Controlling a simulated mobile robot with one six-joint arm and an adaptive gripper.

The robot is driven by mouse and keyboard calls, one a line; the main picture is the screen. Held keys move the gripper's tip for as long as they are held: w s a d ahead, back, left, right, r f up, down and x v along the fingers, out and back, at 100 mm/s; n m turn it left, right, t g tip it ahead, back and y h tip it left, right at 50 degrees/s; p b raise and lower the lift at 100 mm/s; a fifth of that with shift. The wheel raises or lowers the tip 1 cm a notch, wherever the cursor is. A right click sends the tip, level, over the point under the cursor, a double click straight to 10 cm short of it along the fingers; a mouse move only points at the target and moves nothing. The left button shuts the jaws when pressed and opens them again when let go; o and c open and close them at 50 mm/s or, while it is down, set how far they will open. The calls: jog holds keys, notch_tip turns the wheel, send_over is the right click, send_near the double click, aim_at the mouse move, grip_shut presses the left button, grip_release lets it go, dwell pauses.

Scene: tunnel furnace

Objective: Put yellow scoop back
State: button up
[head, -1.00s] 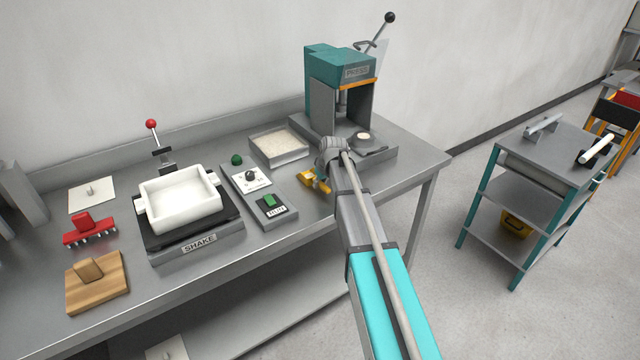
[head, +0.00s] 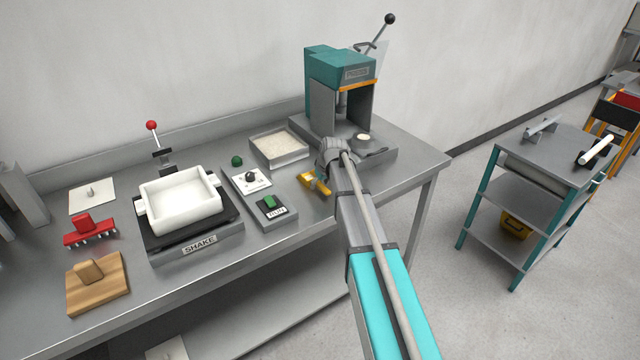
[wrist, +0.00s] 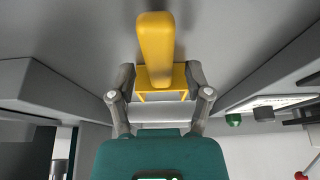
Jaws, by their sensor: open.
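The yellow scoop (head: 306,179) is on the steel bench, in front of the tray of white material and left of the press, partly hidden by my arm in the head view. In the wrist view its blocky handle (wrist: 155,38) points up the picture and its body sits between my fingertips. My gripper (wrist: 161,80) is open around the scoop, one finger on each side. In the head view my gripper is mostly hidden behind my own wrist.
The tray (head: 280,158) lies just behind the scoop. The control box with a green button (head: 268,203) is to its left. The teal press (head: 340,65) stands behind my wrist. The shaker with a white box (head: 180,205) is farther left.

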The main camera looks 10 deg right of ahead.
jog(key=p+v, duration=1)
jog(key=v, duration=0.1)
jog(key=shift+r, duration=0.4)
jog(key=shift+s, duration=0.1)
dwell(0.6)
jog(key=s+a+m+g, duration=0.2)
jog(key=s+a, duration=0.1)
jog(key=s, duration=1.1)
jog(key=s+a+f+m+g+h, duration=0.1)
jog(key=s+a+m+g, duration=0.1)
jog(key=s, duration=1.1)
jog(key=shift+s+a+f+h, duration=0.3)
jog(key=shift+s+a, duration=0.1)
jog(key=shift+a, duration=0.5)
